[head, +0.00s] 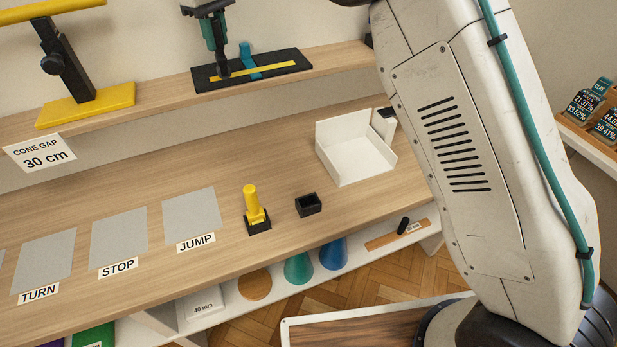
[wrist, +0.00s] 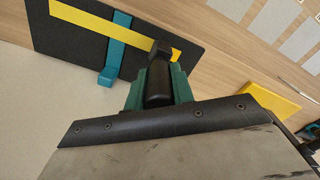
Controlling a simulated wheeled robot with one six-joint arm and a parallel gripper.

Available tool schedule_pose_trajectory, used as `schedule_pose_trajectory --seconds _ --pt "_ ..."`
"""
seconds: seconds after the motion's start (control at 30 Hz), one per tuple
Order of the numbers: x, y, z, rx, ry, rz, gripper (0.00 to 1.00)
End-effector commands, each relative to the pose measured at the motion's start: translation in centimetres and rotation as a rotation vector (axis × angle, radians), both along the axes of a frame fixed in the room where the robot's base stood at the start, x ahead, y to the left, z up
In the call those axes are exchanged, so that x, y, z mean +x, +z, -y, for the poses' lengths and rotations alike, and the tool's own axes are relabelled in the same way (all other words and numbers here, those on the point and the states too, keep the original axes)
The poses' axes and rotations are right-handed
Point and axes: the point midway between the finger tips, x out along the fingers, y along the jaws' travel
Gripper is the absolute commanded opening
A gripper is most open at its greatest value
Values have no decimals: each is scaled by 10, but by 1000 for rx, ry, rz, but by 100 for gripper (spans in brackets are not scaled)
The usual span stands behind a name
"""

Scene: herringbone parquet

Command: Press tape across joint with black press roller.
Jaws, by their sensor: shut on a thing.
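My gripper (wrist: 157,88), with dark green fingers, is shut on the black press roller (wrist: 158,58). In the head view my gripper (head: 217,40) is over the left part of a flat black board (head: 288,69) on the upper shelf. The roller's lower end is at or just above the yellow tape (head: 275,69); I cannot tell if it touches. The tape runs lengthwise along the board, also seen in the wrist view (wrist: 95,17). A teal strip (wrist: 115,50) crosses the board (wrist: 70,50) beside the roller. The joint itself is not distinguishable.
A yellow-based stand (head: 87,104) with a black post is left on the shelf. On the desk below are grey mats (head: 192,215), a yellow-handled tool (head: 251,200), a small black box (head: 308,205) and a white tray (head: 350,150). The shelf between stand and board is clear.

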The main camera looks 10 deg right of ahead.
Motion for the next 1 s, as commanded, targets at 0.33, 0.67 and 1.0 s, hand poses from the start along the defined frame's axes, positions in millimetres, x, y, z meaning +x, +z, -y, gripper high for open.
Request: schedule_pose_trajectory --seconds 0.33,0.67,1.0 --pt "0 0 0 0 0 0 0" --pt "6 0 22 -1 -3 -1 0" --pt "10 -1 36 -1 -1 -1 0"
